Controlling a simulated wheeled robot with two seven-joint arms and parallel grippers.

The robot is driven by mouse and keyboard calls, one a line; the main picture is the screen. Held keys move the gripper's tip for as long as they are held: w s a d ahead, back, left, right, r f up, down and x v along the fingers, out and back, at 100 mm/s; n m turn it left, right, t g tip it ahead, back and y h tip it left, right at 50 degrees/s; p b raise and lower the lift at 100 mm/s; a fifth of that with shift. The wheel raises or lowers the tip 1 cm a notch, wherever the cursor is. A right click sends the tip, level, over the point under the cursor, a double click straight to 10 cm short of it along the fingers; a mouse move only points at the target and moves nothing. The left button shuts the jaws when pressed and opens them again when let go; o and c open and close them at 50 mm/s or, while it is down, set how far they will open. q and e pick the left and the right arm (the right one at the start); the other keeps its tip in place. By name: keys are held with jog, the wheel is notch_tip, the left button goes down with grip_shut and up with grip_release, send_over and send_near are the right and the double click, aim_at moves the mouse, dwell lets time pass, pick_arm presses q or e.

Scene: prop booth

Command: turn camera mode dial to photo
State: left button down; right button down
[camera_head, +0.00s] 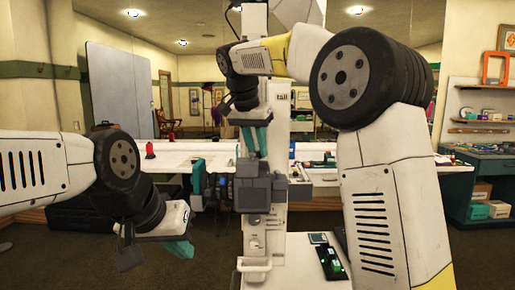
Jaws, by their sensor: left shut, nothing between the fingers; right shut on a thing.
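A dark, boxy thing with grey blocks around it, which looks like the camera (252,192), is at the middle of the view in front of the workbench. My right gripper (253,148) points down from above, with its teal fingers shut at the top of this thing. The mode dial cannot be made out there, and its setting cannot be read. My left gripper (181,249) is at the lower left, low and apart from the camera, with its teal fingers shut and empty.
A long white workbench (185,160) runs behind, with a red bottle (150,149) and small items on it. A teal-sided shelf unit (457,190) stands at the right. Dark floor (60,255) is free at the lower left. A mirror wall is behind.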

jog(key=shift+m, duration=0.6)
jog(key=shift+h, duration=0.3)
jog(key=c, duration=1.2)
grip_release()
jog(key=shift+c, duration=0.2)
jog(key=v, duration=0.7)
jog(key=shift+r, duration=0.4)
